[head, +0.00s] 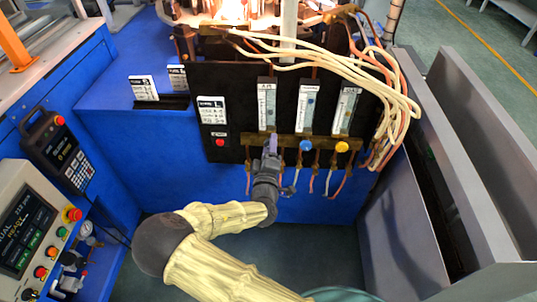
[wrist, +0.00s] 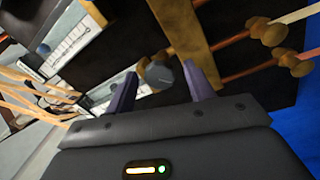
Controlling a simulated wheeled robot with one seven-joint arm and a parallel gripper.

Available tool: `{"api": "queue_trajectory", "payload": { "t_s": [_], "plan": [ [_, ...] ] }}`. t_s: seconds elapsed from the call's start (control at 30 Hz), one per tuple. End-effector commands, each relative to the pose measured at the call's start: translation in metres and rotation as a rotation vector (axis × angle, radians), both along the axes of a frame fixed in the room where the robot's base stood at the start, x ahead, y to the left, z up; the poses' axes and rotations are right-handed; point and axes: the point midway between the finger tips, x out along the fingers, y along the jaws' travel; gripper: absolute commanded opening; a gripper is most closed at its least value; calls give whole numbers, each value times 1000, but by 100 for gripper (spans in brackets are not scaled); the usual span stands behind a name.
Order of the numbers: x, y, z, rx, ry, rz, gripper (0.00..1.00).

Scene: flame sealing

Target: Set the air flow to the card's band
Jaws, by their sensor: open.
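The air flowmeter (head: 267,98) is the leftmost of three upright tubes on the black panel; its label is small and looks like "AIR". My gripper (head: 272,142) is at the brass manifold (head: 318,141) below that tube and hides its knob in the head view. In the wrist view, my open gripper (wrist: 160,88) has its purple fingers apart on either side of a dark grey knob (wrist: 163,73); I cannot tell whether they touch it. A white card marked "L" (head: 212,110) is on the panel's left; its small print is unreadable.
A blue knob (head: 305,146) and a yellow knob (head: 342,147) are close to the right of my gripper. Pale hoses (head: 385,85) hang at the panel's right. A red button (head: 220,142) is on its left. Two cards (head: 144,88) stand farther left.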

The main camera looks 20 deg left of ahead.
Motion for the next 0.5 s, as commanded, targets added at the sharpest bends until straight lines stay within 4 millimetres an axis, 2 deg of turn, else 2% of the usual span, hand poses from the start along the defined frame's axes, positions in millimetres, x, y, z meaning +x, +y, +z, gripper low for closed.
{"api": "queue_trajectory", "payload": {
  "t_s": [0.17, 0.5],
  "plan": [
    [-12, -2, -1, 0, 1, 0, 53],
    [-73, -15, -8, -2, 2, 2, 53]
  ]
}}
